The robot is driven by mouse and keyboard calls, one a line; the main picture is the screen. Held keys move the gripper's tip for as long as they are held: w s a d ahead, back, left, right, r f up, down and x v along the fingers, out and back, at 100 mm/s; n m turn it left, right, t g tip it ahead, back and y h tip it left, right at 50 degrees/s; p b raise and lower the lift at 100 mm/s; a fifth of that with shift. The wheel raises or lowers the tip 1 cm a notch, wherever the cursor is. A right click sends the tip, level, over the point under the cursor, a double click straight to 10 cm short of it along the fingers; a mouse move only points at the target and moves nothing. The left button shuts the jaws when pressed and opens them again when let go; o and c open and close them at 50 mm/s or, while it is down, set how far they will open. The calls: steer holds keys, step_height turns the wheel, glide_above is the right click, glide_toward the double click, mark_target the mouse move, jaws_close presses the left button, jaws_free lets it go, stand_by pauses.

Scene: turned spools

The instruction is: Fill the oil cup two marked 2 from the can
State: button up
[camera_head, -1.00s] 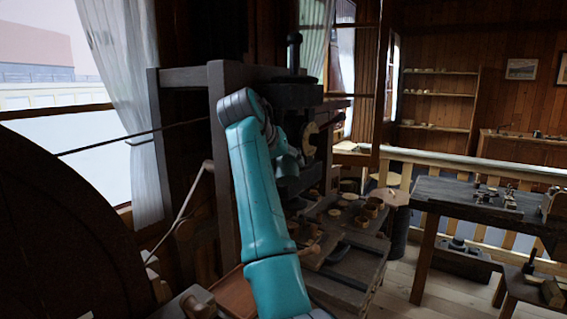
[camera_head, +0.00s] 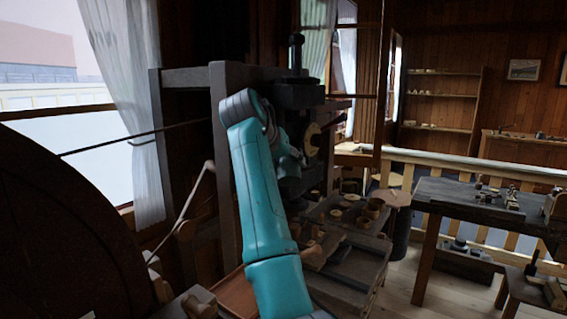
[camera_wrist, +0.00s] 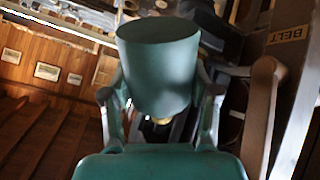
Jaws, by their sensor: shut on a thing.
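A dull green can (camera_wrist: 158,65) fills the middle of the wrist view. It is a smooth, slightly tapered cylinder. My gripper (camera_wrist: 160,92) is shut on it, with one finger on each side. A small dark and brass-coloured part shows below the can, between the fingers; I cannot tell what it is. In the head view my teal arm reaches up beside the dark machine frame (camera_head: 218,150), and its end is largely hidden. I cannot make out the oil cup marked 2, and no figure 2 is readable in either view.
A large dark wheel (camera_head: 60,220) is at the left. A bench with several turned pieces (camera_head: 345,215) lies beyond my arm. Open floor (camera_head: 398,285) shows at the right.

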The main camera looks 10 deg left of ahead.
mark_target(289, 162)
steer(key=t, duration=0.1)
steer(key=s+r+m+t, duration=0.1)
steer(key=t, duration=0.2)
steer(key=shift+s+d+r+y, duration=0.3)
steer(key=shift+r, duration=0.05)
steer(key=t, duration=0.1)
steer(key=s+r+m+t, duration=0.1)
steer(key=m+t, duration=0.1)
steer(key=shift+s+d+r+t, duration=0.15)
steer(key=shift+d+r+t, duration=0.1)
steer(key=shift+r+t, duration=0.15)
